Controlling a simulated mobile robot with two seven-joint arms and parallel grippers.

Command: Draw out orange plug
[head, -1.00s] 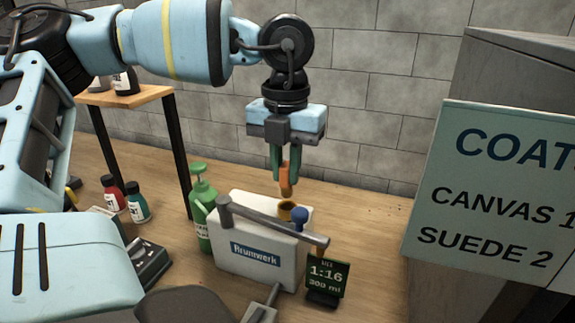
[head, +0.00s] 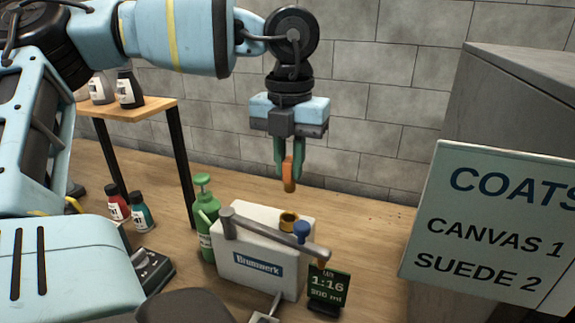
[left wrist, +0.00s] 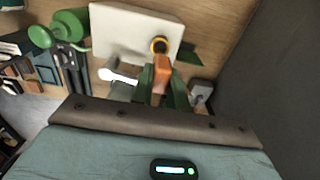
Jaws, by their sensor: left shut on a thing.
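The orange plug (head: 289,174) hangs upright between the green fingers of my left gripper (head: 288,160), which is shut on it. The plug is in the air, clear above the white Brunnwerk container (head: 240,262). The container's top has a round brass-coloured opening (head: 288,220), uncovered, and a blue knob (head: 302,231). In the left wrist view the plug (left wrist: 161,76) shows between the fingers, with the opening (left wrist: 159,45) just beyond it. My right gripper is not in view.
A green pump bottle (head: 205,215) stands at the container's left and a small display (head: 328,286) at its front right. A grey bar crosses the container's front. Red and teal bottles (head: 141,212) stand further left, near a small wooden shelf (head: 130,108). A large sign (head: 490,235) fills the right.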

